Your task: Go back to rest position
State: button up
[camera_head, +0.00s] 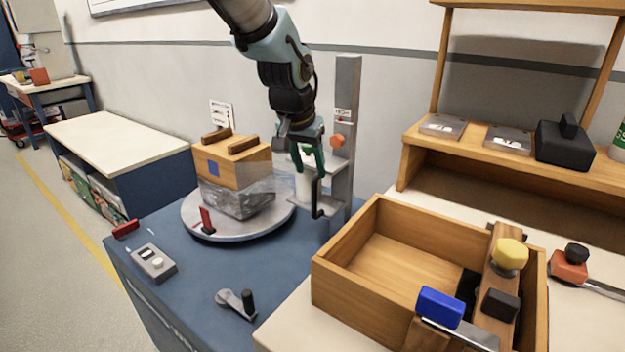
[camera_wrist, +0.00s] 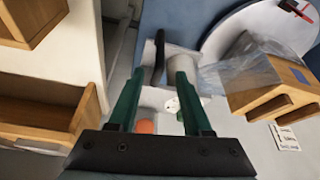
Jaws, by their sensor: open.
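My gripper (camera_head: 311,160) hangs from my arm in front of the grey upright post (camera_head: 347,100), its green fingers apart with nothing between them. In the wrist view my open gripper (camera_wrist: 156,84) points down at the carriage with a black crank-shaped handle (camera_wrist: 159,58) and a white roll (camera_wrist: 184,62). The black handle also shows just below my fingers in the head view (camera_head: 318,198). I cannot tell whether the fingers touch it. A wooden box (camera_head: 232,170) with a blue label and two top bars stands on the round turntable (camera_head: 268,222); clear film covers its lower part.
The blue bench carries a grey button box (camera_head: 153,262) and a small crank (camera_head: 238,302). A wooden tray (camera_head: 345,285) with tools stands at the right front. A wooden shelf (camera_head: 480,150) is behind it. An orange knob (camera_head: 337,141) sits on the post. Floor at left is clear.

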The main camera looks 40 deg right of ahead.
jog(key=shift+s+a+r, duration=0.1)
jog(key=shift+r, duration=0.2)
dwell(0.4)
jog(key=w+a+n+y+p, duration=0.1)
jog(key=w+a+n, duration=0.3)
jog(key=a, duration=0.8)
jog(key=w+a+n+y+p, duration=0.2)
jog(key=w+a, duration=0.5)
jog(key=a, duration=0.6)
jog(key=s+a+n, duration=0.2)
jog(key=a, duration=0.8)
jog(key=s+a+n+y+p, duration=0.1)
jog(key=s+a+n, duration=0.2)
jog(key=a, duration=0.8)
jog(key=shift+s+f+n+p, duration=0.3)
jog(key=shift+s, duration=0.05)
jog(key=shift+a, duration=0.1)
